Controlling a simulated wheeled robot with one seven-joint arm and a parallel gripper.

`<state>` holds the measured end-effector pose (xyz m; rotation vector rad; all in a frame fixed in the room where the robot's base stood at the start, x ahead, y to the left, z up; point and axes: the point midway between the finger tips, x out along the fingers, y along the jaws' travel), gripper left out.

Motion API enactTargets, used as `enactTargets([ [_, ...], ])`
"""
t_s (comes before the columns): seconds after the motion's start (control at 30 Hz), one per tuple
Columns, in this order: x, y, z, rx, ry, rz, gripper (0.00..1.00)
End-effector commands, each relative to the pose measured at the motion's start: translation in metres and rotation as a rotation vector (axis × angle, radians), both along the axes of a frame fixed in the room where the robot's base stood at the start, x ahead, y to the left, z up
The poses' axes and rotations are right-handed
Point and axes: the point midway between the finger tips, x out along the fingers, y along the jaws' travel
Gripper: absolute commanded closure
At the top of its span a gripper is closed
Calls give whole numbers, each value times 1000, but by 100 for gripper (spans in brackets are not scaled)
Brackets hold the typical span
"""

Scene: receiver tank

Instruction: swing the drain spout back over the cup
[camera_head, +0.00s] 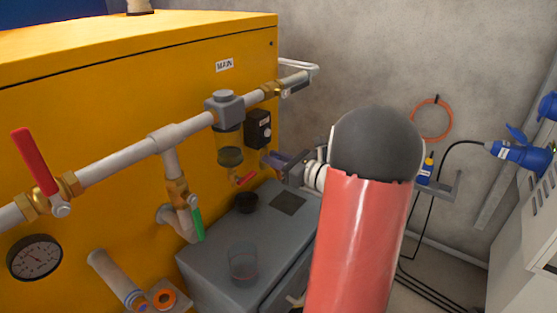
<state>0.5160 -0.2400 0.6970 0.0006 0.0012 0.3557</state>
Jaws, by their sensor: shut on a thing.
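My gripper (272,160) reaches in from the right at the drain fittings by the filter bowl. It is shut on what looks like the drain spout, whose shape is mostly hidden by the fingers. A small red lever (246,180) shows just left of and below the fingertips. A clear cup (243,262) stands upright on the grey cabinet top, below and to the left of my gripper, towards the front. A small black round dish or cup (246,202) sits further back on the same top; I cannot tell which one it is.
A filter with a clear bowl (230,148) and a black box (258,130) hang on the pipe along the yellow tank (120,90). A green-handled valve (197,222) stands left of the grey cabinet (205,270). A dark square (288,203) lies on its top. My arm hides the cabinet's right side.

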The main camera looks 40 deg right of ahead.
Motion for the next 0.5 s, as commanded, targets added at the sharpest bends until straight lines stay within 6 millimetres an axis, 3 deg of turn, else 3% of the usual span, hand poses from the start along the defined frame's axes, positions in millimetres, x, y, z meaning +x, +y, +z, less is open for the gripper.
enactTargets([
  [0.5,3,17,-1,-1,-2,-263,100],
])
